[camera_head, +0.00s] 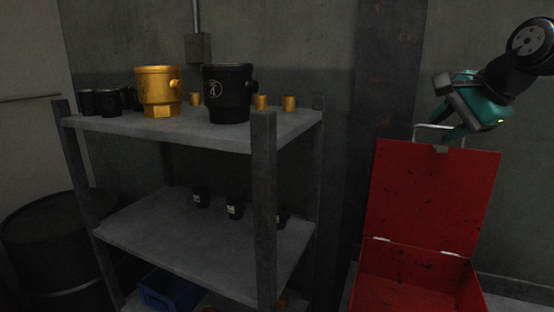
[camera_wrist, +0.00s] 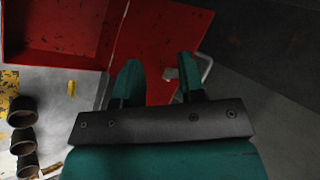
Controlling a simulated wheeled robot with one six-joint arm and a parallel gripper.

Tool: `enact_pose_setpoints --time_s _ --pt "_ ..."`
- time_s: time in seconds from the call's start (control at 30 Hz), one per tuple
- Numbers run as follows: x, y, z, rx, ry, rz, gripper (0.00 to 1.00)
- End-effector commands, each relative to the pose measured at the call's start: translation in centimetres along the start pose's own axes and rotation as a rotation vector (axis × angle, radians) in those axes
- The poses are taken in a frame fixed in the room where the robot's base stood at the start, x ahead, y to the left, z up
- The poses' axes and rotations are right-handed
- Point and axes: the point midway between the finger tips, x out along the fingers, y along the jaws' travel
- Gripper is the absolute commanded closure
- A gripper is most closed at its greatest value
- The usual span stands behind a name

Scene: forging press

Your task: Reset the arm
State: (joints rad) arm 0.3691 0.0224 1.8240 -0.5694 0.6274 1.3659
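My gripper (camera_head: 446,124) is at the upper right of the head view, by the top edge of the raised lid (camera_head: 432,195) of a red metal box (camera_head: 415,293). In the wrist view its two teal fingers (camera_wrist: 157,64) stand apart, with red lid surface showing between them and nothing held. The lid's pale wire handle (camera_head: 424,127) is close to the fingers in the head view. In the wrist view the handle (camera_wrist: 207,68) lies just right of the right finger, outside the gap. I cannot tell whether they touch.
A grey shelf (camera_head: 200,133) at the left holds a gold pot (camera_head: 158,88), a black pot (camera_head: 227,92) and several small cups. Several small black pots stand on its lower board (camera_head: 150,230). A dark barrel (camera_head: 50,240) stands at far left. A wall is behind.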

Motion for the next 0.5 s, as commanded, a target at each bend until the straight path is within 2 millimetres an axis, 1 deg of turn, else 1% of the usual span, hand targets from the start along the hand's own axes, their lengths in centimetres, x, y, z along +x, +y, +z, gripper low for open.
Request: enact_pose_setpoints --time_s 0.03,0.07,0.1,0.17,0.2,0.27,0.3,0.33,0.4,0.5 --pt "1.5 2.1 4.2 -0.159 -0.067 0.042 0.63" --pt "2.0 3.3 6.2 -0.256 -0.102 0.063 0.63" --pt "2.5 5.0 8.9 -0.387 -0.153 0.088 0.63" --pt "3.1 7.9 12.8 -0.587 -0.234 0.118 0.63" --pt "3.4 10.1 15.2 -0.721 -0.292 0.134 0.63" --pt "3.5 13.4 18.4 -0.917 -0.378 0.149 0.63" --pt "3.4 15.6 20.2 -1.043 -0.436 0.153 0.63" --pt "3.3 17.2 21.4 -1.130 -0.479 0.155 0.63" --pt "2.9 20.7 23.7 -1.312 -0.569 0.152 0.63" --pt "2.2 24.5 25.6 -1.505 -0.669 0.139 0.63"
